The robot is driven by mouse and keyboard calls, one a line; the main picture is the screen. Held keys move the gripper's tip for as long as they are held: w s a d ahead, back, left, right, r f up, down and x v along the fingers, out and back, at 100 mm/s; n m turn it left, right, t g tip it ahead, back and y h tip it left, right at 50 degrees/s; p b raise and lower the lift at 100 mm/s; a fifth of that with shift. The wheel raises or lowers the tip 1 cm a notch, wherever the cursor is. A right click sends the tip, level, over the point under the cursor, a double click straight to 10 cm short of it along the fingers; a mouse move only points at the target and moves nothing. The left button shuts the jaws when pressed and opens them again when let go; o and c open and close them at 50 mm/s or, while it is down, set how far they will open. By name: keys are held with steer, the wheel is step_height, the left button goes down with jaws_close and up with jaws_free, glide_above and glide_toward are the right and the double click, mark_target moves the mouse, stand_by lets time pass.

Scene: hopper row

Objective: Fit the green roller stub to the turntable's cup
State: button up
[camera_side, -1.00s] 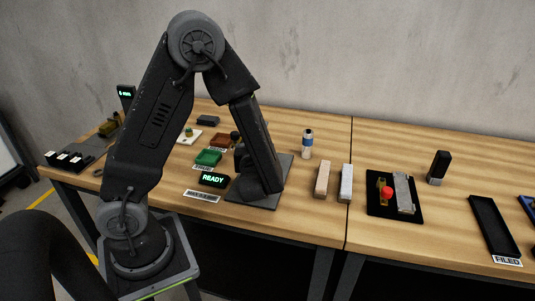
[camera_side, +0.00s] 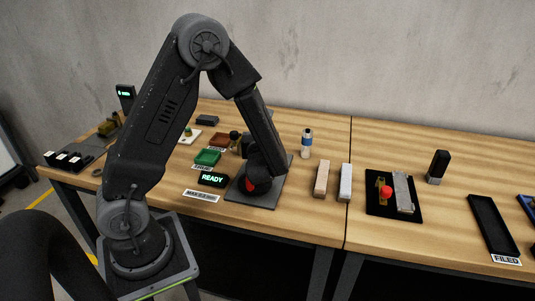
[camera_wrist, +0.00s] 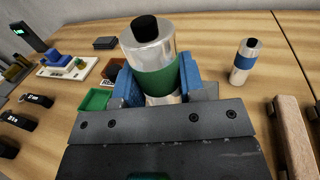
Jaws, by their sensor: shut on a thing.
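The green roller stub (camera_wrist: 155,80) fills the upper middle of the wrist view. It is a silver cylinder with a green band and a black top end, and it looks upright. My gripper (camera_wrist: 152,88) is shut on it, with a blue jaw on each side. In the side view my forearm and wrist hide most of the gripper and the stub. A dark square plate (camera_side: 273,201) lies under my wrist there. I cannot make out the turntable or its cup in either view.
A similar roller with a blue band (camera_wrist: 244,62) stands to the right in the wrist view.

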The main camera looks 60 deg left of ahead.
steer(key=w+a, duration=0.5)
stand_by(0.8)
steer(key=shift+s+f, duration=0.1)
steer(key=shift+f, duration=0.2)
stand_by(0.7)
steer(key=shift+f, duration=1.15)
steer(key=shift+f, duration=0.2)
stand_by(0.4)
steer(key=shift+f, duration=1.35)
steer(key=shift+f, duration=0.15)
steer(key=shift+f, duration=1)
steer(key=shift+f, duration=0.15)
stand_by(0.5)
